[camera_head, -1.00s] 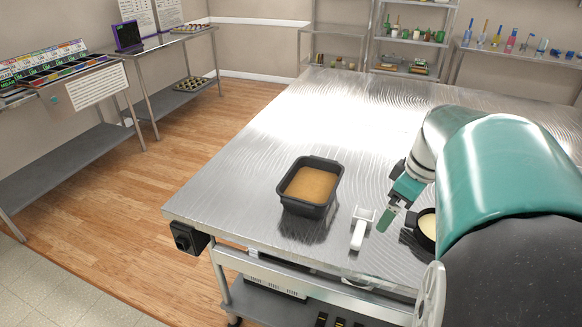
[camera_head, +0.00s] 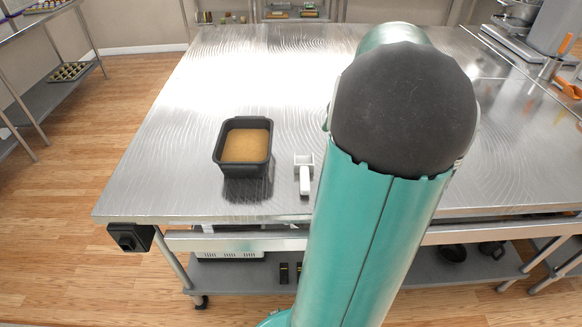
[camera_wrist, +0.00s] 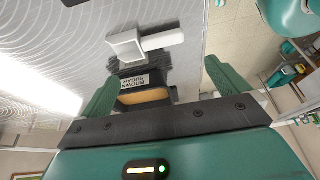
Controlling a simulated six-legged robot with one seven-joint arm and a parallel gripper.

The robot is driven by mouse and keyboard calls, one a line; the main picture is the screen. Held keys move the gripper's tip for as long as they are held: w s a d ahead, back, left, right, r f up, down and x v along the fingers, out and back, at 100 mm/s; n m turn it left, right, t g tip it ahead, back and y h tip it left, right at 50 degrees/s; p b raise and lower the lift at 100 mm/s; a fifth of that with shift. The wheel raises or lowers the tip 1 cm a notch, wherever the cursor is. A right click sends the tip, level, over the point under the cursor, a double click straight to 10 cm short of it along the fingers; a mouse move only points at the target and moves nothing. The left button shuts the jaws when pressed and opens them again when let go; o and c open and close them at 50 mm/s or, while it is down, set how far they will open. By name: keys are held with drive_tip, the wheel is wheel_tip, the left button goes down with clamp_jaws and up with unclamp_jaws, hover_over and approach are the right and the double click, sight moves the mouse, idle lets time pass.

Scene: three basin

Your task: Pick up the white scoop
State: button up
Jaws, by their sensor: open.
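The white scoop (camera_head: 304,175) lies on the metal table, just right of the dark bin, its handle toward the near edge. It also shows in the wrist view (camera_wrist: 127,47), near the top, with its handle to the right. My gripper (camera_wrist: 158,72) is open, with its green fingers spread apart. The scoop appears beyond the fingertips, and nothing is held. In the head view my gripper is hidden behind my arm.
The dark bin (camera_head: 243,170) holds brown contents, and its label in the wrist view (camera_wrist: 147,80) reads brown sugar. Orange-handled utensils (camera_head: 567,88) are at the far right. The table left of the bin and behind it is clear.

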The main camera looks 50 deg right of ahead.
hover_over(305, 176)
drive_tip(key=s+d, duration=0.2)
drive_tip(key=f, duration=0.7)
drive_tip(key=shift+s+f, duration=0.15)
drive_tip(key=shift+s, duration=0.05)
drive_tip(key=x, duration=0.5)
drive_tip(key=shift+w+a+f, duration=0.25)
drive_tip(key=shift+a+f, duration=0.05)
drive_tip(key=c, duration=0.7)
drive_tip(key=shift+c, duration=0.5)
drive_tip(key=shift+r, duration=0.1)
